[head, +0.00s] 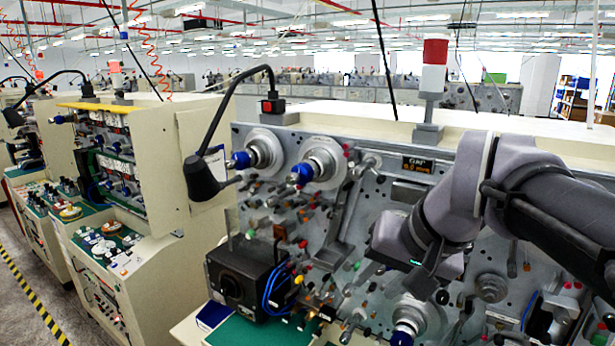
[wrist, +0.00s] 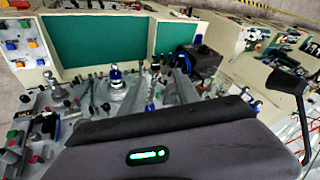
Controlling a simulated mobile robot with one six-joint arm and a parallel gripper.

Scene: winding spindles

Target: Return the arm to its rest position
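My gripper (wrist: 161,80) shows in the wrist view as two grey fingers standing apart beyond the dark grey housing with a green light. I see nothing held between them. In the head view my arm comes in from the right, and its end hangs in front of the grey machine panel (head: 395,190). The fingers are hard to make out there. Two spindles with blue tips, one on the left (head: 255,153) and one to its right (head: 318,162), are on the upper panel. A lower blue-tipped spindle (head: 408,325) is below my arm's end; one such spindle also shows in the wrist view (wrist: 116,77).
A black lamp (head: 203,178) on a bent arm stands at the panel's left. A black box (head: 243,280) sits on the bench below. A red-and-white signal light (head: 434,65) rises from the machine top. Another cream machine (head: 190,150) stands to the left.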

